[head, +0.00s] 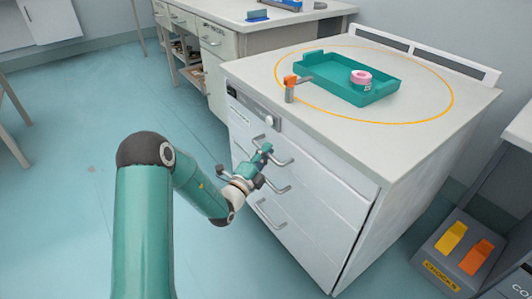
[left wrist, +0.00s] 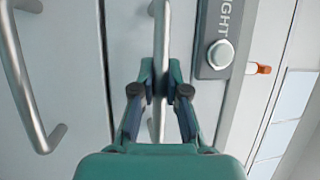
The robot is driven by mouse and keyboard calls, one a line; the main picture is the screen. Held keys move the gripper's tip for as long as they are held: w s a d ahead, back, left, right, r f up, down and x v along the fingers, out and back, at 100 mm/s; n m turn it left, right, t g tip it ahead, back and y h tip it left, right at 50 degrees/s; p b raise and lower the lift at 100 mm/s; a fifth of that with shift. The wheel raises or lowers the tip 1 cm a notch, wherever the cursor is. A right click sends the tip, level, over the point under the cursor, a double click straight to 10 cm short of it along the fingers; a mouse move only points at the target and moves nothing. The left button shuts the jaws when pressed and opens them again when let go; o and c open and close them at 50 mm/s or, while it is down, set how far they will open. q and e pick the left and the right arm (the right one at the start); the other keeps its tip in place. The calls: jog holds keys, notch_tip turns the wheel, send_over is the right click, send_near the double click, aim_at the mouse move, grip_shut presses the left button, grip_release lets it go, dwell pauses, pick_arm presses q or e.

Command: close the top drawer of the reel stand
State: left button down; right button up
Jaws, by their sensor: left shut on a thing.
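The reel stand (head: 345,190) is a white cabinet with a grey worktop and a column of drawers with bar handles. My left gripper (head: 264,154) is at the top drawer's handle (head: 284,161). In the left wrist view the fingers (left wrist: 161,80) are shut on this handle (left wrist: 159,30), with one finger on each side of the bar. The top drawer front (head: 320,173) looks close to flush with the cabinet, and I cannot tell whether a small gap is left. The right gripper is not in view.
On the worktop, inside an orange ring, a teal tray (head: 315,85) holds a pink-and-white reel (head: 361,77). An orange-topped post (head: 290,88) stands by the front edge. Lower handles (head: 270,216) stick out below. A grey chocks box (head: 445,262) sits at right. Floor at left is clear.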

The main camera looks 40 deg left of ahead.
pick_arm(q)
jog(key=c, duration=1.2)
grip_release()
jog(key=shift+w+d+f, duration=0.15)
jog(key=shift+w, duration=0.1)
jog(key=shift+s, duration=0.1)
jog(key=shift+s, duration=0.15)
jog(key=v, duration=1.1)
jog(key=shift+s+f, duration=0.1)
jog(key=shift+s, duration=0.2)
